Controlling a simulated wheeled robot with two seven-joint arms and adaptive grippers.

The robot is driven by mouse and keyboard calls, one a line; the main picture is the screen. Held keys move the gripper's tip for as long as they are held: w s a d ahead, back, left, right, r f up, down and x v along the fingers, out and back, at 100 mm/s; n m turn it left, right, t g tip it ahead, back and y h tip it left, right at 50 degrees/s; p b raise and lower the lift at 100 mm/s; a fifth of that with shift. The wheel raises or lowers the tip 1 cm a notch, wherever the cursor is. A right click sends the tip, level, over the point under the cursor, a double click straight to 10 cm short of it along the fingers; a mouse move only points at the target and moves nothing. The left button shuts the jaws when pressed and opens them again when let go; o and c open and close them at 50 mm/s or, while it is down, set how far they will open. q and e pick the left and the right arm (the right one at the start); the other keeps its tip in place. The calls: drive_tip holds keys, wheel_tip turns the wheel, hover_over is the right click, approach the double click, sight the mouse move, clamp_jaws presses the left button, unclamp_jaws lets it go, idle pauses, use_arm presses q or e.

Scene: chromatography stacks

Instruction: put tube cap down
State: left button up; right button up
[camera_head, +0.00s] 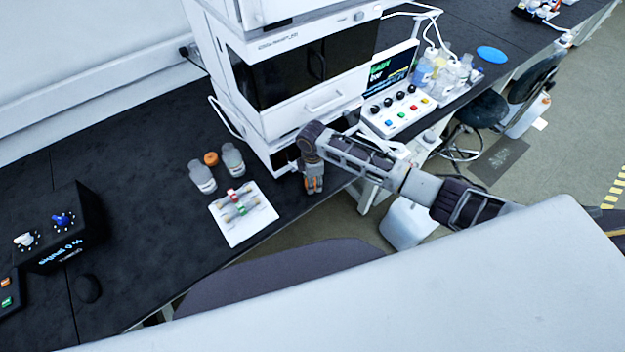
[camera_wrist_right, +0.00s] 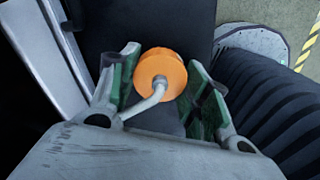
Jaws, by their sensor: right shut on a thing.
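The tube cap (camera_wrist_right: 160,73) is a round orange cap with a bent pale tube coming from its middle. In the right wrist view it sits between the green-padded fingers of my right gripper (camera_wrist_right: 161,88), which is shut on it. In the head view my right gripper (camera_head: 313,186) hangs fingers down at the bench's front edge, below the white instrument stack; the cap there is mostly hidden by the fingers. My left gripper is not in view.
A white tray (camera_head: 252,226) with small fittings is left of my right gripper. The instrument stack (camera_head: 285,110) stands close behind. A control box (camera_head: 400,112) is to the right.

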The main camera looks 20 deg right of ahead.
drive_tip(key=shift+f, duration=0.1)
drive_tip(key=o, duration=1)
wheel_tip(320, 180, up, 12)
drive_tip(key=shift+r, duration=0.15)
idle(0.6)
